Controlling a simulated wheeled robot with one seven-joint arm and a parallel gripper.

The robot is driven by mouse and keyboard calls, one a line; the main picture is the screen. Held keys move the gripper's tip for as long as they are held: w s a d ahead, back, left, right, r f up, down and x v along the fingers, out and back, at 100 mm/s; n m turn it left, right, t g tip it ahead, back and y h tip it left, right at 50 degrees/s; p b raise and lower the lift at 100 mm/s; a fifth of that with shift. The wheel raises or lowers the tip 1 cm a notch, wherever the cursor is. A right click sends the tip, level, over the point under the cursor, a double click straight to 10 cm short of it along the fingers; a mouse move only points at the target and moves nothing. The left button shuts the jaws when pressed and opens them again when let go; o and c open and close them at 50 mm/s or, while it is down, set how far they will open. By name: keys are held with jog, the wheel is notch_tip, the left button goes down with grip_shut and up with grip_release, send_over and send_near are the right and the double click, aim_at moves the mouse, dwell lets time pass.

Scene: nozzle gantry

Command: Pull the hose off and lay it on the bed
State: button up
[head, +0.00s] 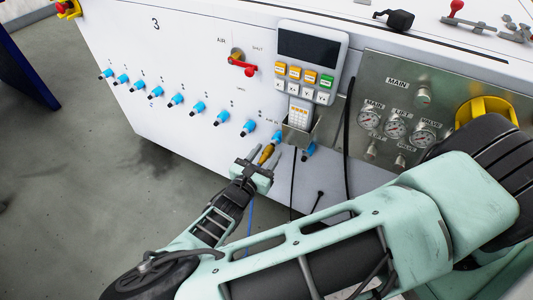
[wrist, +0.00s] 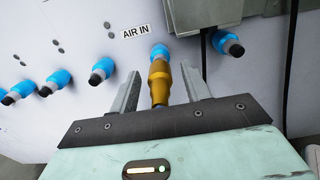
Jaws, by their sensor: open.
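The hose's brass end fitting (wrist: 159,82) sits on the blue port (wrist: 159,51) beside the AIR IN label. In the head view the brass fitting (head: 266,154) shows at the panel just beyond my gripper. My gripper (head: 255,160) is open, with one finger on each side of the fitting; it also shows in the wrist view (wrist: 160,85). There are gaps between the fitting and both fingers. A thin blue line (head: 249,222), possibly the hose, hangs below my gripper; most of it is hidden. The bed (head: 350,16) is probably the white top surface, seen only partly.
Several blue ports (head: 176,99) run in a row to the left. A capped blue port (wrist: 229,44) and a grey bracket (wrist: 187,17) stand close on the right. A keypad box (head: 307,60), red valve handle (head: 242,67) and gauges (head: 396,128) are above and right.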

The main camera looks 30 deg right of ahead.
aim_at(260, 164)
grip_shut()
jog(key=shift+v, duration=2.95)
jog(key=shift+a, duration=0.1)
